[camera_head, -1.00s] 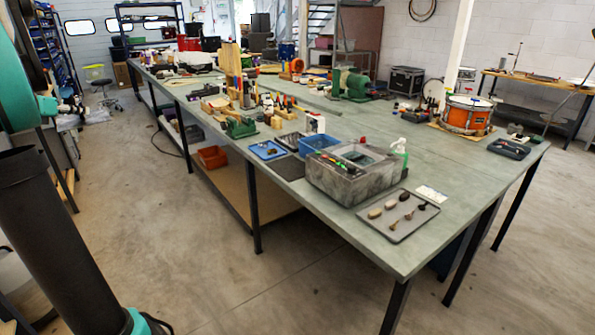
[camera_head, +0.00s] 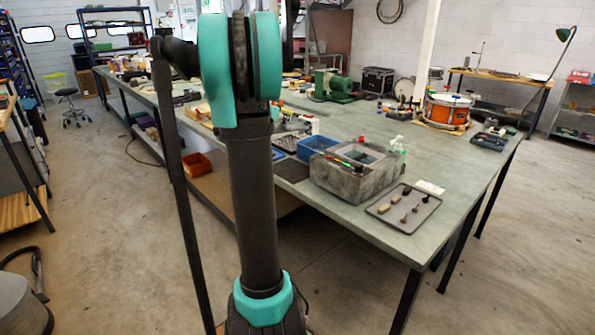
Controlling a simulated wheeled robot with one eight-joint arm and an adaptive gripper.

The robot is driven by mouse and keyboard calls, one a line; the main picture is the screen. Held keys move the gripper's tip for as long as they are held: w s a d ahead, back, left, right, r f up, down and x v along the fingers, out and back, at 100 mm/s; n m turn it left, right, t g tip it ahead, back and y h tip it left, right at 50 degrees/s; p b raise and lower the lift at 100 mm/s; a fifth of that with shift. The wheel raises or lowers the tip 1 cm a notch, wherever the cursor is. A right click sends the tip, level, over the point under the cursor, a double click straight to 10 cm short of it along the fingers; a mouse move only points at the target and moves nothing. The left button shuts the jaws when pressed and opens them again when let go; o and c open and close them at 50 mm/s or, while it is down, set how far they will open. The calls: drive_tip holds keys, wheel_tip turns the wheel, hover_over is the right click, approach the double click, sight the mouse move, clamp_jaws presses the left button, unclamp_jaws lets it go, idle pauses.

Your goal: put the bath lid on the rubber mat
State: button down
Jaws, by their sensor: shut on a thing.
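The rubber mat is the dark flat mat (camera_head: 291,168) on the bench, between the blue tray and the grey bath. Its left part is close to my arm in the picture, and no object shows on its visible part. The grey stone-like bath (camera_head: 346,185) stands right of the mat, with a dark opening in its top and several slim coloured tools along its front rim. I cannot make out the bath lid as a separate thing. My arm rises through the middle of the picture, left of the bath. My gripper is not in view.
A grey tray (camera_head: 403,225) with several small tools lies near the bench's front corner. An orange drum (camera_head: 446,110) stands farther back. Bare bench top shows around (camera_head: 440,160) them.

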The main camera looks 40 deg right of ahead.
drive_tip(key=f, duration=2)
drive_tip(key=shift+s+d+f, duration=0.2)
drive_tip(key=shift+f, duration=0.05)
drive_tip(key=c, duration=1.3)
unclamp_jaws()
drive_tip(key=shift+f, duration=0.1)
drive_tip(key=v, duration=1.2)
drive_tip(key=s+a+f+m+y, duration=0.3)
drive_tip(key=s+a+m, duration=0.4)
drive_tip(key=a, duration=0.4)
drive_tip(key=s+a+f+m+g+y, duration=0.1)
drive_tip(key=s+a+f+m+y, duration=0.2)
drive_tip(key=s+a+m+y, duration=0.2)
drive_tip(key=s+a+f+m+y, duration=0.4)
drive_tip(key=s+a+m, duration=0.7)
drive_tip(key=a, duration=0.7)
drive_tip(key=shift+s+a+f+g, duration=0.1)
drive_tip(key=shift+s+a+g, duration=0.2)
drive_tip(key=shift+a, duration=0.1)
